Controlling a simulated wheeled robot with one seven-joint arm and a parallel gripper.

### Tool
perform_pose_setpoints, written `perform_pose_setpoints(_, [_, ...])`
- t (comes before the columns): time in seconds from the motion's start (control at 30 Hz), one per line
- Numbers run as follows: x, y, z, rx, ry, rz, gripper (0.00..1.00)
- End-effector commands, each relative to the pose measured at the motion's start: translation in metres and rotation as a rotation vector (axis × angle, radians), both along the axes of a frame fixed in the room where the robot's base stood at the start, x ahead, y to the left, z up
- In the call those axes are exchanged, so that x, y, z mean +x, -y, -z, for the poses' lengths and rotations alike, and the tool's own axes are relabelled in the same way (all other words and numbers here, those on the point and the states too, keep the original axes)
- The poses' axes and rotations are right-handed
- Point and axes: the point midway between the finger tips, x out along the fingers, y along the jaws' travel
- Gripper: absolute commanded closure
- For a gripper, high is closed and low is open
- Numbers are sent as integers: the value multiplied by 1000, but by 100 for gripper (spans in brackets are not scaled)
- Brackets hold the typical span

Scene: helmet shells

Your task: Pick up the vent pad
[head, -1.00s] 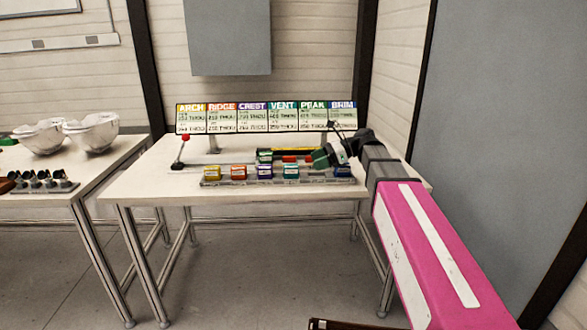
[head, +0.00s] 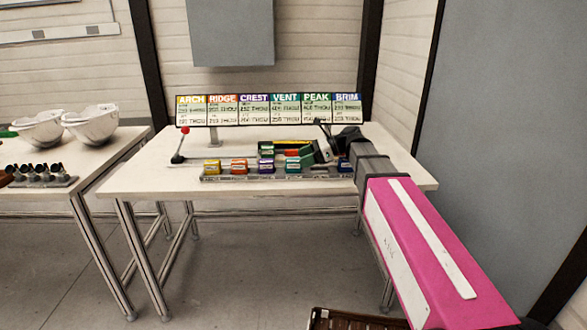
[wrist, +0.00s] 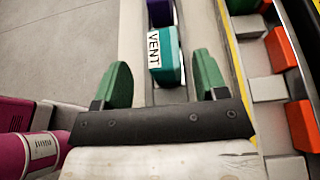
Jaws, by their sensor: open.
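The vent pad is a teal block with a white VENT label. It stands in the front rack in the head view (head: 293,167) and in the upper middle of the wrist view (wrist: 170,69). My gripper (wrist: 163,78) is open, with its green fingers on either side of the line to the vent pad. The fingers look apart from the pad, with nothing between them at their bases. In the head view my gripper (head: 312,153) is just behind and right of the pad.
Yellow (head: 212,166), orange (head: 239,166) and purple (head: 265,168) pads stand left of it in the rack. A label board (head: 268,110) stands behind. A red-knobbed lever (head: 182,144) is at left. The table's front left (head: 150,180) is clear.

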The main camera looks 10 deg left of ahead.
Motion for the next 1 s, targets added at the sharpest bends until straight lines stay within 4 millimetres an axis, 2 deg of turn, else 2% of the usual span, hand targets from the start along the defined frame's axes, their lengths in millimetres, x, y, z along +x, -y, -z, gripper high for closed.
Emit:
perform_pose_setpoints(0.3, [-6,-38,15,0,-1,-1,34])
perform_pose_setpoints(0.53, [-6,-41,16,0,0,0,34])
perform_pose_setpoints(0.57, [-6,-41,16,0,0,0,37])
perform_pose_setpoints(0.7, [-6,-40,16,0,0,0,83])
perform_pose_setpoints(0.73, [-6,-40,16,0,0,0,88])
perform_pose_setpoints(1.0, [-6,-40,16,0,0,0,88])
